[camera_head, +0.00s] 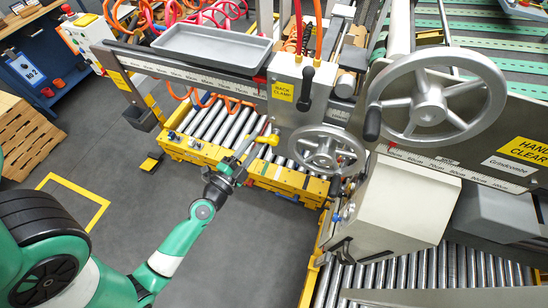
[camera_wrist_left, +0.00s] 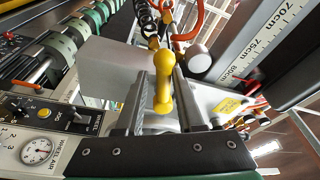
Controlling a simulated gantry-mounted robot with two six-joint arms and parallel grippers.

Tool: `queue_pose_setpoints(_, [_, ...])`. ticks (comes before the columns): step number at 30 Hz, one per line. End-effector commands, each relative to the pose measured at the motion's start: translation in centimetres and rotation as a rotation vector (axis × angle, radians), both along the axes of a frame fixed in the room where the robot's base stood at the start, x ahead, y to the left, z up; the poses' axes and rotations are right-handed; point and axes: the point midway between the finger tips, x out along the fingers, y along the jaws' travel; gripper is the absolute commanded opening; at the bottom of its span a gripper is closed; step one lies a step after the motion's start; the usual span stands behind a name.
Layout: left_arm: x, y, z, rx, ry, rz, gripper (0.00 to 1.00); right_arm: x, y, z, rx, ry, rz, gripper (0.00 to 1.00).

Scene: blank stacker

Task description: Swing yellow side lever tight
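The yellow side lever (camera_head: 268,140) sticks out at the side of the machine, above the near end of the roller bed. My left gripper (camera_head: 256,136) reaches it from the lower left. In the left wrist view the lever (camera_wrist_left: 162,80) stands nearly upright in line with the gap of the left gripper (camera_wrist_left: 163,100). One finger is on each side, with a visible gap to the lever. The gripper looks open; I cannot tell how deep the lever sits between the fingers. My right gripper is not in view.
A large handwheel (camera_head: 432,103) and a smaller handwheel (camera_head: 325,150) sit to the right. A scale beam with a grey tray (camera_head: 212,47) runs above the rollers (camera_head: 222,125). A pressure gauge (camera_wrist_left: 37,151) shows in the wrist view. Grey floor (camera_head: 230,240) is clear below my arm.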

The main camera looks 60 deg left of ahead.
Motion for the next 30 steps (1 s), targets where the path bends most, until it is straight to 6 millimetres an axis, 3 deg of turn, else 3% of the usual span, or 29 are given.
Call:
queue_pose_setpoints(2, [0.2,-0.2,-0.9,-0.044,-0.037,-0.003,0.34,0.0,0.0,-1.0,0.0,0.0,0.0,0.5])
queue_pose_setpoints(22, [1.4,-1.5,-2.8,-0.381,-0.356,-0.007,0.34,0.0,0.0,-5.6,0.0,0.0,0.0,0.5])
queue_pose_setpoints(30, [2.6,-2.8,-3.2,-0.624,-0.586,-0.007,0.34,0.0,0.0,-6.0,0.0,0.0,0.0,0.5])
